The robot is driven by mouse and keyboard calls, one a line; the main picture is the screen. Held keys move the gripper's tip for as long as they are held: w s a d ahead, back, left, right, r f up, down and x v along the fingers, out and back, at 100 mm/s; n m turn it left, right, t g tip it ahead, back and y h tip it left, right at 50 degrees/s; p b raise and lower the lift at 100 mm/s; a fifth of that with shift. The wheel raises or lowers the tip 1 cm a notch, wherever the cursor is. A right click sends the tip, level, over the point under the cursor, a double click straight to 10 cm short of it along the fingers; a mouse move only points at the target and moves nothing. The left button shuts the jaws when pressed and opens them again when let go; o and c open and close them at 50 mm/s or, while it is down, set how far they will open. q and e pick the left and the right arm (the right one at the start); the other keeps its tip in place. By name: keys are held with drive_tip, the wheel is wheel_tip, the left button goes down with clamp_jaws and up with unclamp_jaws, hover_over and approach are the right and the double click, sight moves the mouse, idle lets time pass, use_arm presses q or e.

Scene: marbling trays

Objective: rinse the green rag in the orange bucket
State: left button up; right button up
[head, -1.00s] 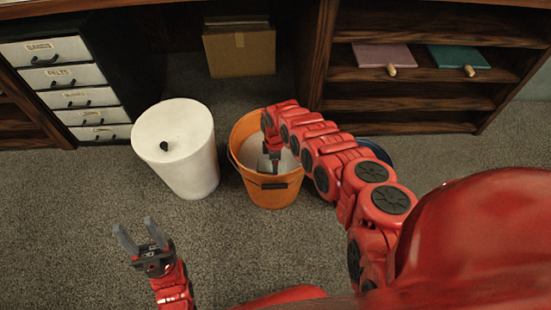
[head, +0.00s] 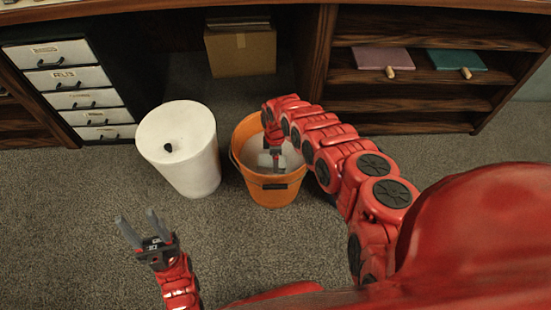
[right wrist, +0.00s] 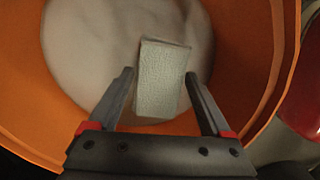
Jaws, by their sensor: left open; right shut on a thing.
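The orange bucket (head: 241,168) stands on the carpet near the middle of the head view, with pale, whitish liquid inside. My right gripper (head: 275,165) reaches down into the bucket. In the right wrist view, the right gripper (right wrist: 165,78) is shut on the rag (right wrist: 163,78), a pale grey-green, flat rectangular piece with a textured face. The rag hangs over or in the pale liquid; I cannot tell how deep it is. In the head view the rag (head: 264,159) shows as a small pale patch. My left gripper (head: 136,219) is open and empty above the carpet.
A white cylindrical bin (head: 195,160) with a black knob stands just left of the bucket. A cardboard box (head: 241,55) sits behind it, under the desk. Labelled drawers (head: 70,78) are at the left, and shelves (head: 420,100) at the right. Carpet in front is free.

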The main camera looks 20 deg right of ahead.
wheel_tip(320, 180, up, 10)
drive_tip(key=p, duration=0.8)
drive_tip(key=shift+r+p, duration=0.2)
drive_tip(key=shift+p, duration=0.15)
idle(1.2)
wheel_tip(320, 180, up, 5)
drive_tip(key=p, duration=0.4)
